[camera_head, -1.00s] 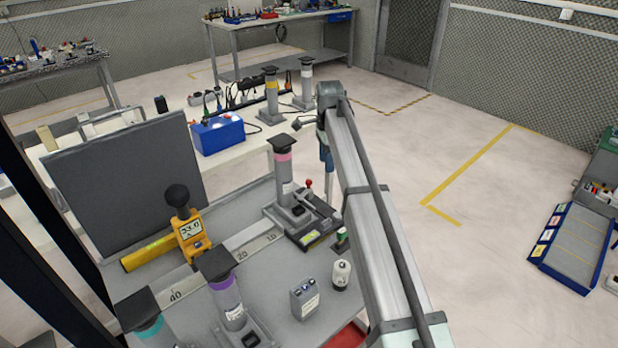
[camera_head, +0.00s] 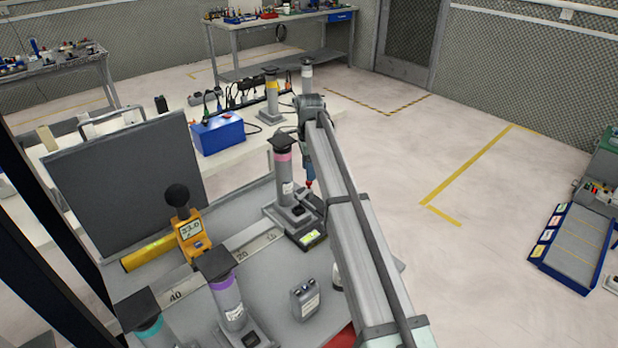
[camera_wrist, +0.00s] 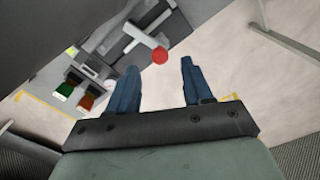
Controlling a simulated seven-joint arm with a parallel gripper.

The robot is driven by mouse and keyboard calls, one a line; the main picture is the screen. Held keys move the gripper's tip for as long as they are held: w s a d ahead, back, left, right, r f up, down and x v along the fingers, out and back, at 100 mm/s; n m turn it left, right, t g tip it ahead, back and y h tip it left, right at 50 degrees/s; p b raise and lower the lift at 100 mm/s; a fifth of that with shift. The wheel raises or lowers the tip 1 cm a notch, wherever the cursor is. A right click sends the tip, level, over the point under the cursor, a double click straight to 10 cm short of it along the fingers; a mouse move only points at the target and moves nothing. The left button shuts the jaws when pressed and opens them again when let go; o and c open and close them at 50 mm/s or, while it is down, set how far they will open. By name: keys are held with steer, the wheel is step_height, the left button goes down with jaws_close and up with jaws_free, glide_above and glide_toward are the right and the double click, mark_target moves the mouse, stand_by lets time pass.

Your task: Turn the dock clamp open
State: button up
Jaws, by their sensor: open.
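The dock (camera_head: 300,237) is a dark grey block at the foot of the post with a pink band (camera_head: 284,168). Its clamp lever is pale with a red ball knob (camera_head: 309,183). In the wrist view the clamp lever (camera_wrist: 142,39) ends in the red knob (camera_wrist: 160,56), just ahead of the space between my fingertips. My gripper (camera_wrist: 160,66) is open and empty, one blue finger either side of that space. In the head view my gripper (camera_head: 308,172) is at the knob and partly hidden by my arm. I cannot tell whether it touches the knob.
A yellow gauge (camera_head: 191,232) and a dark upright panel (camera_head: 125,185) stand to the left. A purple-banded post (camera_head: 228,300) and a small grey box (camera_head: 305,299) are nearer. In the wrist view, green (camera_wrist: 64,89) and orange (camera_wrist: 86,102) parts lie left of my fingers.

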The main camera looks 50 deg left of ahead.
mark_target(305, 191)
steer(key=shift+f, duration=2.05)
steer(key=shift+c, duration=0.3)
jaws_close()
